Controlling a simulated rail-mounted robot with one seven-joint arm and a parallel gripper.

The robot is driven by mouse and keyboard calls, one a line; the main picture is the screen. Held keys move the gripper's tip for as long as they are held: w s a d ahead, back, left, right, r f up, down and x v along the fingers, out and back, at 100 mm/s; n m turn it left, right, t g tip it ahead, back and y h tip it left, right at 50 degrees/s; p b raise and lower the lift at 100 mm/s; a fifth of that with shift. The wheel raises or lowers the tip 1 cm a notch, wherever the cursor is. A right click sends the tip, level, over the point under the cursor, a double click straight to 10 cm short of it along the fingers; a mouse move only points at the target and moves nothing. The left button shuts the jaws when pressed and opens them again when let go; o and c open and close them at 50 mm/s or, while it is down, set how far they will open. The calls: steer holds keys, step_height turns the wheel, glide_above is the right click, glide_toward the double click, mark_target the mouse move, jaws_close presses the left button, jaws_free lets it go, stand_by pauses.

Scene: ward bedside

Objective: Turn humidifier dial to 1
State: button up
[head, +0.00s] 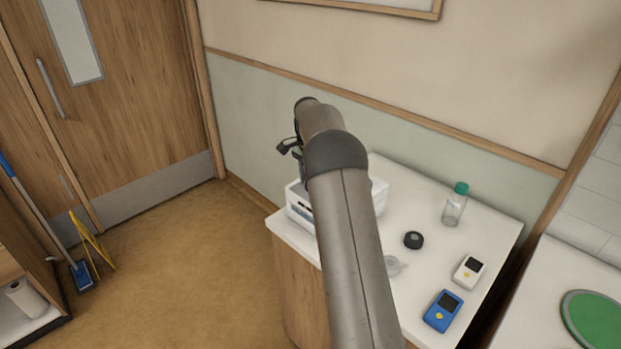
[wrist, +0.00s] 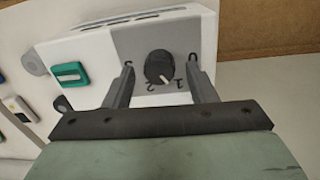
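The humidifier is a white box with a grey panel (wrist: 125,42) in the wrist view. Its black round dial (wrist: 160,67) sits on this panel with printed numbers around it. A pale mark low on the dial seems to point between 1 and 2, but it is too small to be sure. My gripper (wrist: 160,65) is open, one finger on each side of the dial, with visible gaps. I cannot tell whether the fingertips reach the dial's depth. In the head view the humidifier (head: 377,194) stands on the cabinet top, partly hidden behind my arm; its dial is not visible.
A green switch (wrist: 70,74) is on the humidifier's front. On the white cabinet top (head: 420,282) are a green-capped bottle (head: 454,208), a black round piece (head: 413,240), a white device (head: 468,271) and a blue device (head: 443,311). The wall (head: 260,130) is close behind.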

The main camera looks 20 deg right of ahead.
step_height(320, 180, up, 17)
steer(key=p, duration=0.1)
steer(key=shift+w+a+r, duration=0.15)
steer(key=shift+w+r, duration=0.05)
steer(key=shift+w, duration=0.15)
stand_by(0.6)
